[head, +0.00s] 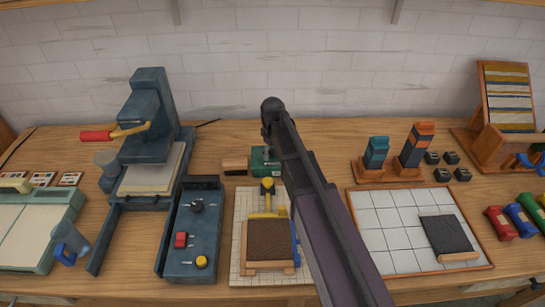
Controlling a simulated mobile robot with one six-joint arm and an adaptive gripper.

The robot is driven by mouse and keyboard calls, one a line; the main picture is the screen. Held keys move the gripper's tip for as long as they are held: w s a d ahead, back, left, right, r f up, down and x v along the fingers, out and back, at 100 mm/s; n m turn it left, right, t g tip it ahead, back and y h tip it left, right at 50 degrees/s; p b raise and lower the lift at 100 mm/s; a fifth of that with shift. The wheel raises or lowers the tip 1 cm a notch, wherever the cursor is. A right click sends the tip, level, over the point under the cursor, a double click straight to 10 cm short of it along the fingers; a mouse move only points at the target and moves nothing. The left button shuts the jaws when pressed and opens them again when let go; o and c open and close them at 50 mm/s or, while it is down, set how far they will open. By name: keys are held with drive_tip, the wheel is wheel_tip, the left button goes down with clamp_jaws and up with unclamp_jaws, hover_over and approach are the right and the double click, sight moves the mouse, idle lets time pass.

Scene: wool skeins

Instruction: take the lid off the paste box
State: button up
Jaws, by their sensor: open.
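A small dark green box (262,163), which looks like the paste box, stands at the back middle of the wooden table. My arm reaches up the picture from the lower right and partly covers the box's right side. Its lid cannot be told apart clearly at this size. My gripper (267,139) is at the far end of my arm, just above or at the box. It is open, but its fingertips are mostly hidden, and I cannot tell whether they touch the box.
A wooden block or brush (235,166) lies close left of the box. In front is a light tiled board (239,235) with a yellow-handled tool (268,193). A blue control panel (193,240) and a press (148,130) stand left, a white tiled tray (380,240) right.

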sight(273, 150)
clamp_jaws()
drive_tip(key=shift+r, duration=0.2)
wheel_tip(273, 150, up, 4)
drive_tip(key=p, duration=0.3)
drive_tip(key=shift+f+p, duration=0.25)
drive_tip(key=shift+p, duration=0.15)
drive_tip(key=s+d+r+p, duration=0.1)
drive_tip(key=s, duration=1.5)
